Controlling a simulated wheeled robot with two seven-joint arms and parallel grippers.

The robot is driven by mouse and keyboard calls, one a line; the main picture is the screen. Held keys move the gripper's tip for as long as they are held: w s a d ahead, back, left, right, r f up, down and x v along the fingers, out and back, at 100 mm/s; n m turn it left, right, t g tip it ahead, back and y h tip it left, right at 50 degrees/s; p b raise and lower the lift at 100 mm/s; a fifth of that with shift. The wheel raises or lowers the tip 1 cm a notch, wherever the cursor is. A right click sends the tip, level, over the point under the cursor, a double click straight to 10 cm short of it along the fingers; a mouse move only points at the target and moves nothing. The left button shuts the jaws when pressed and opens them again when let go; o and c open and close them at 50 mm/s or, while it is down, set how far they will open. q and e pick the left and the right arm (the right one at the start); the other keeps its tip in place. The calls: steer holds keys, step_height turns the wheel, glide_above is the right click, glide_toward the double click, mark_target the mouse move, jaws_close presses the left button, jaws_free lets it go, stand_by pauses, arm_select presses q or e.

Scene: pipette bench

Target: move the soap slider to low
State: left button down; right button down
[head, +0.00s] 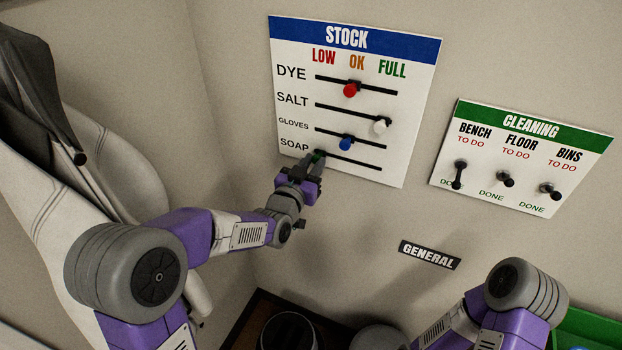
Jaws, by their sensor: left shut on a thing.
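The white STOCK board (420,120) hangs on the wall, with LOW, OK and FULL marked along its top. The soap row is the lowest, and its dark slot (360,164) shows to the right of my gripper. My left gripper (318,158) is shut on the soap slider at the left end of this slot, on the LOW side. The gripper hides most of the slider; a little dark green shows between the fingers. My right arm shows at the lower right, but its gripper is out of view.
The red dye knob (350,90) and blue gloves knob (346,144) sit near mid-slot; the white salt knob (381,125) is far right. The CLEANING board (475,190) with several switches is to the right. A GENERAL sign (429,254) is below. Coats hang at left.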

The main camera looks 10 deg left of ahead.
arm_select(q)
steer(key=shift+a+r, duration=0.1)
steer(key=shift+a, duration=0.15)
steer(key=shift+w, duration=0.1)
steer(key=c, duration=0.9)
jaws_free()
steer(key=shift+a, duration=0.1)
steer(key=v, duration=0.7)
steer(key=shift+s, duration=0.3)
